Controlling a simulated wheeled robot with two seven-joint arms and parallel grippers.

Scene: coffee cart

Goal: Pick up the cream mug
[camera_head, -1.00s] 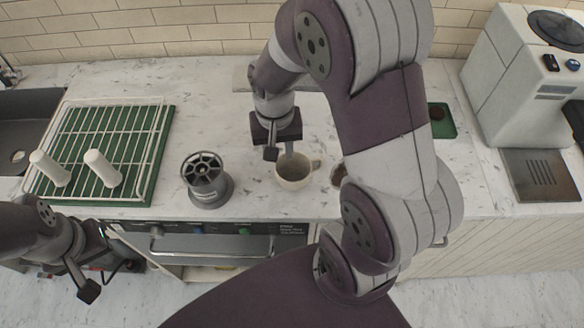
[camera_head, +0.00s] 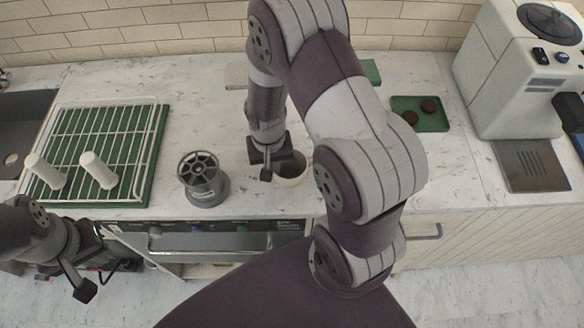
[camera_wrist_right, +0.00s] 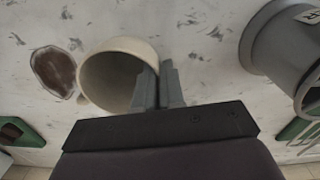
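The cream mug (camera_head: 293,174) stands upright on the marble counter, partly covered by my right arm and gripper. In the right wrist view the mug (camera_wrist_right: 112,78) shows its open mouth. My right gripper (camera_wrist_right: 159,66) has its two fingers close together at the mug's rim, one over the inside and one outside, with the wall between them. In the head view the fingers are mostly hidden behind the gripper body. The mug's handle is hidden in the head view. My left gripper (camera_head: 105,255) hangs at the lower left, in front of the counter, away from the mug; its fingers are unclear.
A dark grey cylindrical holder (camera_head: 203,180) stands just left of the mug. A green tray with a wire rack (camera_head: 115,145) and two white pegs lies further left. A small green tray (camera_head: 434,118) with dark pucks and a coffee machine (camera_head: 505,75) are at right.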

